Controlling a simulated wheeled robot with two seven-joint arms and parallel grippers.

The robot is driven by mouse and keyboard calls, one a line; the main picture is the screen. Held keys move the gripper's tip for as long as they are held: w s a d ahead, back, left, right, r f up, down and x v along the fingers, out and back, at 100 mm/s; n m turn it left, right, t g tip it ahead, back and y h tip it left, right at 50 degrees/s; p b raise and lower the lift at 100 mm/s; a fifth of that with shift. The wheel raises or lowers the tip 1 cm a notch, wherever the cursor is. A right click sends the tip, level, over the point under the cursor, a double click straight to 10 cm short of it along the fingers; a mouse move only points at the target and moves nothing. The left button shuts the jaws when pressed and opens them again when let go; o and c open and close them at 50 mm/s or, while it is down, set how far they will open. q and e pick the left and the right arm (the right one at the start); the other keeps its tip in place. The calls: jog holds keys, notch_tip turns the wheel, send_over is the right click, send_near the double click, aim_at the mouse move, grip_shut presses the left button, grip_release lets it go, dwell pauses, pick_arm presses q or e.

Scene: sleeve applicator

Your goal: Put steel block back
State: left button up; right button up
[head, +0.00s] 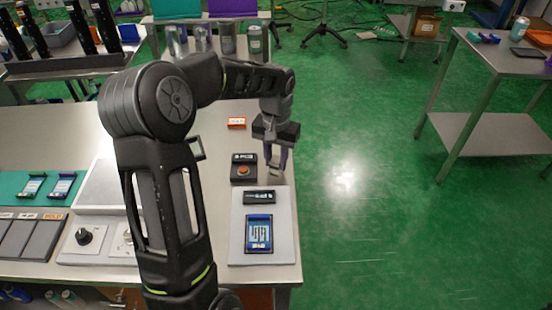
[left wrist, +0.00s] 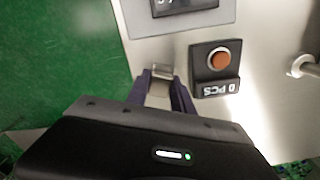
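The small silvery steel block (left wrist: 161,71) sits between the purple fingertips of my left gripper (left wrist: 160,88) in the left wrist view, and the fingers press on both its sides. In the head view my left gripper (head: 276,161) points down near the right edge of the table, with the block (head: 275,172) at its fingertips. It is right of the black counter box with the orange button (head: 243,170). I cannot tell whether the block touches the table. My right gripper is not in view.
A pale plate (head: 282,222) with a black display (head: 260,197) and a blue holder (head: 259,233) lies in front of the gripper. Green floor is free to the right, up to a steel side table (head: 490,130).

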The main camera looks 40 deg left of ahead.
aim_at(276, 159)
pick_arm(q)
jog(key=o, duration=0.4)
jog(key=shift+r, duration=0.1)
notch_tip(276, 159, up, 12)
jog(key=shift+r, duration=0.1)
dwell(0.5)
dwell(0.4)
